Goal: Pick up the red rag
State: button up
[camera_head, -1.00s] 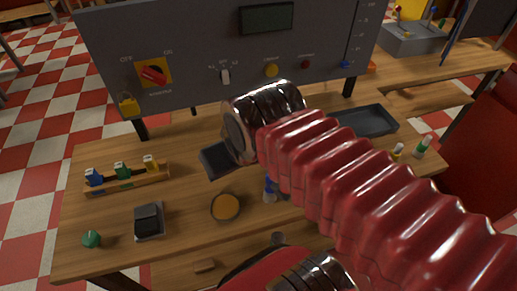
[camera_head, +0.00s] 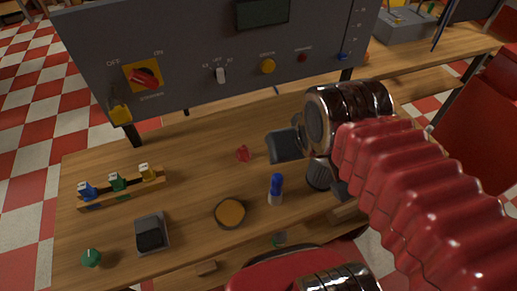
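A small crumpled red piece, which looks like the red rag (camera_head: 243,153), lies on the wooden bench top (camera_head: 200,165), near its middle. My gripper (camera_head: 311,169) is to the right of the rag and apart from it. One dark grey finger shows at its left and what looks like the other at its lower right, with a gap between them, so it appears open. I see nothing held in it. My red sleeved arm hides the right part of the bench.
A grey control panel (camera_head: 200,50) stands along the back. A blue-capped marker (camera_head: 276,190), an orange-topped round tin (camera_head: 230,212), a black switch box (camera_head: 151,234), a green knob (camera_head: 91,257) and a wooden rack (camera_head: 122,190) stand on the bench. A dark ribbed cylinder (camera_head: 318,175) is beside my gripper.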

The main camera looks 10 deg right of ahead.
aim_at(243, 154)
jog(key=z, duration=0.3)
jog(key=k, duration=0.9)
jog(key=u, duration=1.05)
jog(key=i, duration=1)
jog(key=u, duration=0.05)
